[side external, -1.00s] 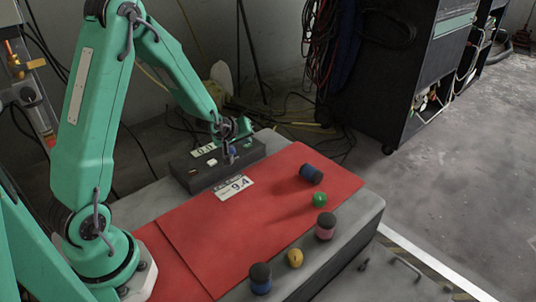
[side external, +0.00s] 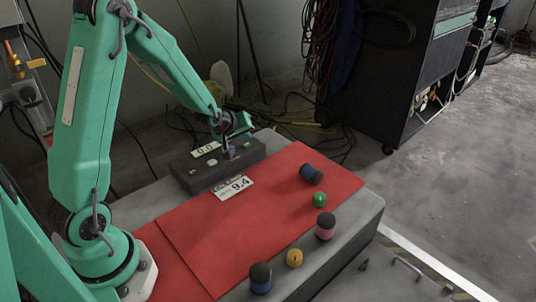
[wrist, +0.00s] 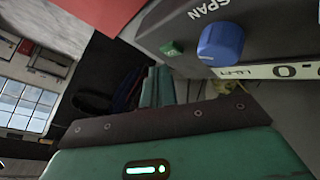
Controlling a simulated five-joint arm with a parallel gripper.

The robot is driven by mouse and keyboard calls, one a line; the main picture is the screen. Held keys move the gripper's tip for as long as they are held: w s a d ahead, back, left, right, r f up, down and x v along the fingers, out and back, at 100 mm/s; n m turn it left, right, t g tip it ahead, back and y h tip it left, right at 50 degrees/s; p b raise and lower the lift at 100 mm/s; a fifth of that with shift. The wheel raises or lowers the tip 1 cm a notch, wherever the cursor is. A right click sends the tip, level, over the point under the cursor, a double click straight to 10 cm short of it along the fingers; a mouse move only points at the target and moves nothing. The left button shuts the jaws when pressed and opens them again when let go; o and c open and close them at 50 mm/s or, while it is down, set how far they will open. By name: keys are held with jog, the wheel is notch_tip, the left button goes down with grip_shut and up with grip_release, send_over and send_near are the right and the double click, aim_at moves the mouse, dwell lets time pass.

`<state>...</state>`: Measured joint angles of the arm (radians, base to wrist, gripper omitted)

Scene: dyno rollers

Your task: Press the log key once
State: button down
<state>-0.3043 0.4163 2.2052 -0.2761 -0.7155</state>
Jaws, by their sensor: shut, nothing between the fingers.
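A dark control box (side external: 218,166) stands at the back edge of the red mat. On its top I see a small green key (side external: 247,144), a pale button (side external: 212,162) and a blue knob (side external: 233,153). In the wrist view the green key (wrist: 172,48) sits beside the blue knob (wrist: 220,44), near the word SPAN. I cannot read which key is the log key.
A plate reading 9.4 (side external: 234,187) lies at the box's front, and another plate (side external: 205,149) is behind it. Several coloured cylinders and balls, including a green ball (side external: 319,199), stand right and front on and beside the red mat (side external: 235,235). The mat's middle is clear.

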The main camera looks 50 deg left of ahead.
aim_at(245, 146)
jog(key=shift+r, duration=2.4)
jog(key=s+d+r+m+g+h, duration=0.1)
jog(key=s+d+r+m, duration=0.5)
jog(key=s+d+r, duration=0.35)
jog(key=s+d+r+m+g, duration=0.1)
jog(key=s+d+r+m, duration=0.1)
jog(key=s, duration=0.6)
jog(key=s+d+r+m+g+h, duration=0.1)
jog(key=s+d+m, duration=0.2)
jog(key=s, duration=0.5)
jog(key=shift+d+r+m+h, duration=0.25)
jog(key=shift+r+m+h, duration=0.05)
jog(key=shift+r, duration=0.1)
